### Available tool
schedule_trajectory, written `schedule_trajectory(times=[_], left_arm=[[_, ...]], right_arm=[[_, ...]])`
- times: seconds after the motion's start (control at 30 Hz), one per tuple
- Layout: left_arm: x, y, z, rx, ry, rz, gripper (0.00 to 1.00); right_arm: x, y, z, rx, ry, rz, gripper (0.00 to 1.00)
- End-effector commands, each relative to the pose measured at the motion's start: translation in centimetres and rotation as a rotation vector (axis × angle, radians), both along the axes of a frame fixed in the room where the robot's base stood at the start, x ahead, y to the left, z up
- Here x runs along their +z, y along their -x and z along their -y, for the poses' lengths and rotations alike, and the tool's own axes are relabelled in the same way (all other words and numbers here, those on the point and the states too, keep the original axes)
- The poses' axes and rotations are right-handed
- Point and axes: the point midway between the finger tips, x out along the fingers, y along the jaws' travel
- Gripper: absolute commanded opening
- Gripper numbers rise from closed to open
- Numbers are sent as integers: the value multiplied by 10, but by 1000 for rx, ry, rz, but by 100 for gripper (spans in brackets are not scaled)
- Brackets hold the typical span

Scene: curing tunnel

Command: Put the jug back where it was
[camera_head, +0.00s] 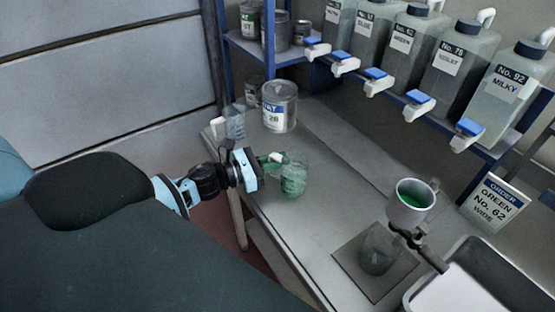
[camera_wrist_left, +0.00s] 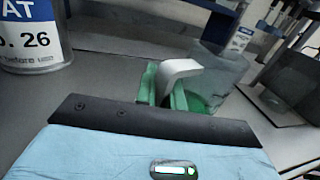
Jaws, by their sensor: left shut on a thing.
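My left gripper (camera_head: 262,163) comes from the left and is shut on the jug's handle. In the left wrist view the green fingers (camera_wrist_left: 163,88) close around the pale handle (camera_wrist_left: 181,68), and the jug body (camera_wrist_left: 217,72) is beyond them, with green low inside. My right gripper is not in view.
A grey can (camera_head: 280,107) and a clear beaker (camera_head: 235,122) stand behind left. A cup with green liquid (camera_head: 412,200) is held over a glass (camera_head: 379,252) on a dark plate at right. Tapped bottles (camera_head: 463,60) line the shelf. An order card (camera_head: 495,203) stands right. Mid-bench is clear.

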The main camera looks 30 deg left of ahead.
Motion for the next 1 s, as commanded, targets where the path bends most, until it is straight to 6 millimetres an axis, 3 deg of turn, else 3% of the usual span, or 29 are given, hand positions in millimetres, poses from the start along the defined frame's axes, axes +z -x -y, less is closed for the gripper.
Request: schedule_trajectory(times=[0.27,0.3,0.43,0.8,1.0], left_arm=[[-4,0,0,0,1,-2,0],[-4,0,0,0,0,-1,14],[-3,0,0,0,1,-1,31],[3,0,0,0,-1,3,32],[-4,21,-13,1,1,-7,32]], right_arm=[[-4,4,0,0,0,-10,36],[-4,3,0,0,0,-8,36],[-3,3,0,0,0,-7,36],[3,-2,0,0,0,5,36],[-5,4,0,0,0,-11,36]])
